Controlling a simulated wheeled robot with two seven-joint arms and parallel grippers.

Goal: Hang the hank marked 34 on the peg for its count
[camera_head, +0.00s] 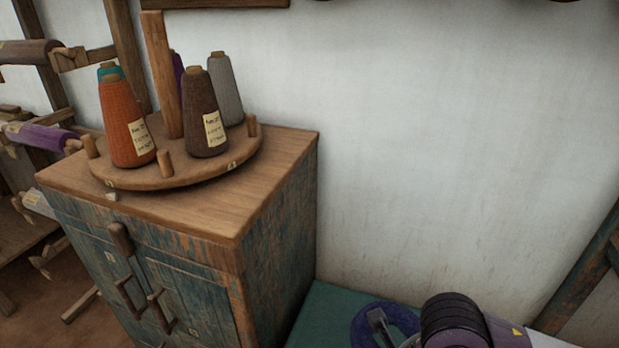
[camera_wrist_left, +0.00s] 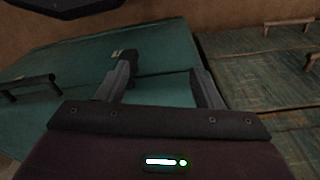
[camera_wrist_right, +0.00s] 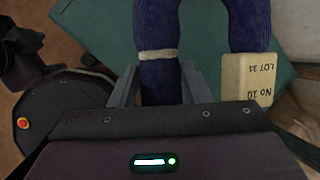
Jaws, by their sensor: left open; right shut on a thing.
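The dark blue hank (camera_wrist_right: 248,22) hangs in a loop in the right wrist view, with a pale tie round one strand. Its cream tag (camera_wrist_right: 248,80) appears upside down and reads "No 10" and "LOT 34". My right gripper (camera_wrist_right: 158,78) is shut on the tied strand. In the head view the hank (camera_head: 362,327) is at the bottom, partly behind my right arm. My left gripper (camera_wrist_left: 162,62) is open and empty in the left wrist view, over a teal surface; it is outside the head view. I cannot make out a count-marked wall peg.
A worn cabinet (camera_head: 275,235) carries a round turntable (camera_head: 190,178) with several yarn cones and short wooden posts. A teal surface (camera_head: 318,315) lies right of it. A wooden edge (camera_head: 215,3) shows on the wall at top. The wall at right is bare.

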